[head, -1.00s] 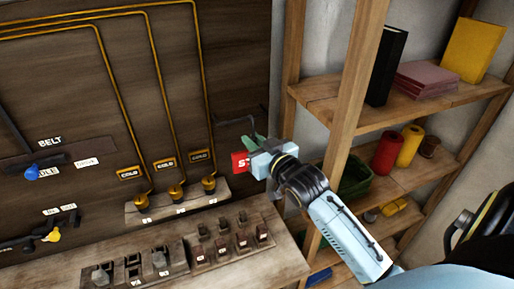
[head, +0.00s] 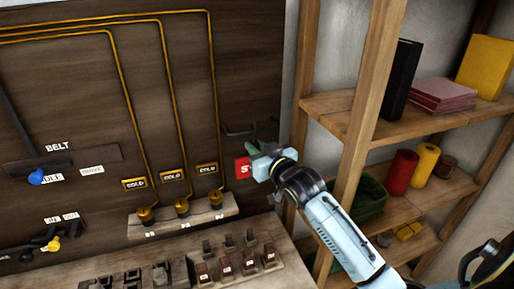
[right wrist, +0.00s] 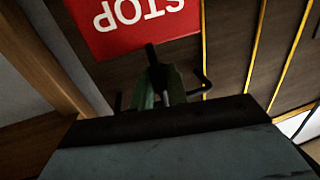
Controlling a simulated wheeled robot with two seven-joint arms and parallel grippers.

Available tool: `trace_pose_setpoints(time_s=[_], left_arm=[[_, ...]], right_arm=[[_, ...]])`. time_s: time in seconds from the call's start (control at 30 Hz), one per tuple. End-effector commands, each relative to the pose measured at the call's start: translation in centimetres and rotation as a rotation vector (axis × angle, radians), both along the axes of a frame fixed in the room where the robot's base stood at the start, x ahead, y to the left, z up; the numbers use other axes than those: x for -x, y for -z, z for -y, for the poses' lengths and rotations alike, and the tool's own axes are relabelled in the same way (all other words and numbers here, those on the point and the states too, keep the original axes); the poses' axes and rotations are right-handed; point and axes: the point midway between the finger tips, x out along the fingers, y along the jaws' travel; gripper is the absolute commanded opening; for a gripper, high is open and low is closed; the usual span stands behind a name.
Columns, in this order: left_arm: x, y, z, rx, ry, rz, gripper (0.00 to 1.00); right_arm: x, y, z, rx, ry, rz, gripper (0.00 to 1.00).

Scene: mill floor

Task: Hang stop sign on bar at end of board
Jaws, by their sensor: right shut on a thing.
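The red stop sign (head: 243,168) with white lettering is at my right gripper (head: 256,151) in the head view, partly hidden by it. In the right wrist view the sign (right wrist: 135,25) reads upside down, and its top part is cut off by the frame. The green fingers (right wrist: 160,88) are shut on a dark piece at the sign's edge. The dark bar (head: 238,133) sticks out from the right end of the brown board (head: 258,100), just above and behind the gripper. The wrist view shows a hooked bar end (right wrist: 207,82) beside the fingers. My left gripper is out of view.
A wooden shelf rack (head: 352,130) stands close to the right of my right arm, holding books, rolls and a green bin (head: 370,200). Below the board, a ledge carries several switches (head: 225,266). Yellow pipes (head: 214,90) run down the board to knobs.

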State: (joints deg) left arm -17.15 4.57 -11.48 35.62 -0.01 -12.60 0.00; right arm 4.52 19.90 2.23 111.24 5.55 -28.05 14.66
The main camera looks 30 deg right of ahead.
Motion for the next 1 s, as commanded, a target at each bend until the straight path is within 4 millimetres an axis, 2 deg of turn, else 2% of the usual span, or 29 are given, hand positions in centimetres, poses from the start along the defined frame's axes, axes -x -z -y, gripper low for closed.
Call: trace_pose_setpoints(time_s=[0.47,0.5,0.67,1.0], left_arm=[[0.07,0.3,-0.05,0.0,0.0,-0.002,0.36],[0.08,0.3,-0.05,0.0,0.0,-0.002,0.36],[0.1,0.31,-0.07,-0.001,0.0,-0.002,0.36],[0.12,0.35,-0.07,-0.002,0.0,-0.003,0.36]], right_arm=[[0.01,0.57,0.01,0.0,0.001,0.0,0.0],[0.01,0.57,0.01,0.0,0.001,0.0,0.19],[0.01,0.58,0.01,0.0,0.001,0.0,0.4],[0.29,0.63,-0.01,0.0,0.0,-0.001,0.41]])
